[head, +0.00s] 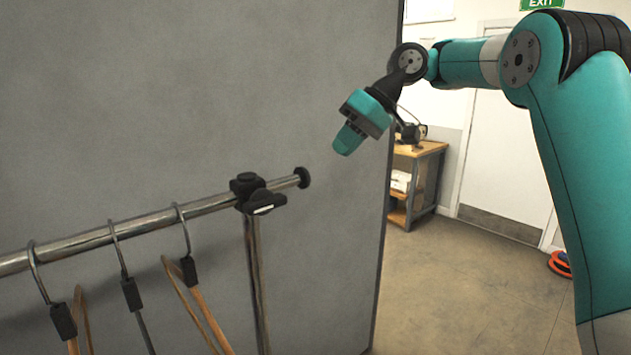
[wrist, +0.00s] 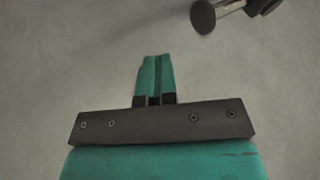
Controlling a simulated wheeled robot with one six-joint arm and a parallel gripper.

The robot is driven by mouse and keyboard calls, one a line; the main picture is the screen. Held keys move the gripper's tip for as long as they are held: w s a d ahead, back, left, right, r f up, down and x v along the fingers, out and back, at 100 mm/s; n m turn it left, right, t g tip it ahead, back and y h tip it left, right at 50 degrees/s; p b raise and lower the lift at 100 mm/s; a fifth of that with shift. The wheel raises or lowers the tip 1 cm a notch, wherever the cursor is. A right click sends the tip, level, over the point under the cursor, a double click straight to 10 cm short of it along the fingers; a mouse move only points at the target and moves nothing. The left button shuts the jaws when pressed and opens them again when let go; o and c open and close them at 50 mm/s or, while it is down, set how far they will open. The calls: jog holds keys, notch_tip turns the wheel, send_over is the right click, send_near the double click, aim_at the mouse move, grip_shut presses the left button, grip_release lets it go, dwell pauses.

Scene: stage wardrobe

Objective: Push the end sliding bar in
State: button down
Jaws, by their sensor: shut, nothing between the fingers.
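The end sliding bar (head: 285,183) is a short chrome tube with a black round end cap (head: 303,177). It sticks out to the right of a black clamp (head: 252,192) at the top of the clothes rack's upright. In the wrist view the end cap (wrist: 203,16) and a bit of the bar (wrist: 231,5) show at the top right. My gripper (head: 343,150) is shut and empty, to the right of the cap and a little higher in the head view. In the wrist view my gripper (wrist: 155,60) points up the picture, apart from the cap.
Several hangers (head: 128,290) hang from the chrome rail (head: 130,228) at the left. A large grey panel (head: 170,90) stands behind the rack. A wooden table (head: 415,170) and a white door (head: 505,150) are at the back right. Bare floor (head: 450,290) lies right of the panel.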

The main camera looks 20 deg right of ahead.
jog(key=a+f, duration=0.3)
jog(key=a, duration=0.3)
jog(key=shift+s+a+f+b, duration=0.2)
jog(key=shift+s+f+b, duration=0.1)
jog(key=shift+s+b, duration=0.1)
jog(key=shift+s, duration=0.1)
